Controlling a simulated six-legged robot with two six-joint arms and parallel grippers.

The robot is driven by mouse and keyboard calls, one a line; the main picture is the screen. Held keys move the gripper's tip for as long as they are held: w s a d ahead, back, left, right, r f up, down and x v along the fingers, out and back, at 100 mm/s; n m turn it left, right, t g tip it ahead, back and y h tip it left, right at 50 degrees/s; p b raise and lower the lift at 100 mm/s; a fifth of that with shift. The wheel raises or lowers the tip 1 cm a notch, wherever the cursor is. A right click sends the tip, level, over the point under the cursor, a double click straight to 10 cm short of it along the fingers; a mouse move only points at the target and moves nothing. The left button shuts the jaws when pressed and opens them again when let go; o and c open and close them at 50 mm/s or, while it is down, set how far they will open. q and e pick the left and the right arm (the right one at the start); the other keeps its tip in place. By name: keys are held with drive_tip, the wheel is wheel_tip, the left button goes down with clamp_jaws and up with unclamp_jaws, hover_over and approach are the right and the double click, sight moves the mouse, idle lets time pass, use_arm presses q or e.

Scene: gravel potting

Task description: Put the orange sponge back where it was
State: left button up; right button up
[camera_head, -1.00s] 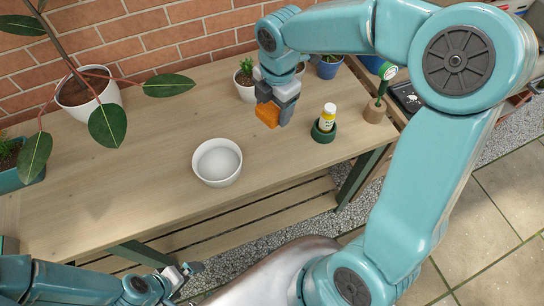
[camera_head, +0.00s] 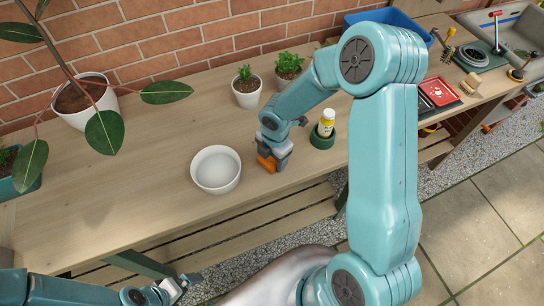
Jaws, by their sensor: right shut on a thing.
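The orange sponge (camera_head: 267,162) is in my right gripper (camera_head: 270,160), low over the wooden table between the white bowl and the yellow bottle. I cannot tell whether the sponge touches the tabletop. My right gripper is shut on it and hides part of it. My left gripper (camera_head: 183,283) is at the bottom of the view, in front of the table and away from the sponge; its jaws are too small to read.
A white bowl (camera_head: 216,170) stands left of the sponge. A yellow bottle (camera_head: 326,123) stands in a green holder (camera_head: 322,139) to the right. Potted plants (camera_head: 247,90) stand behind. The table's left middle (camera_head: 110,190) is bare.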

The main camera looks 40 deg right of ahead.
drive_tip(key=shift+f, duration=0.2)
drive_tip(key=shift+s, duration=0.1)
drive_tip(key=shift+f, duration=0.15)
drive_tip(key=o, duration=1.3)
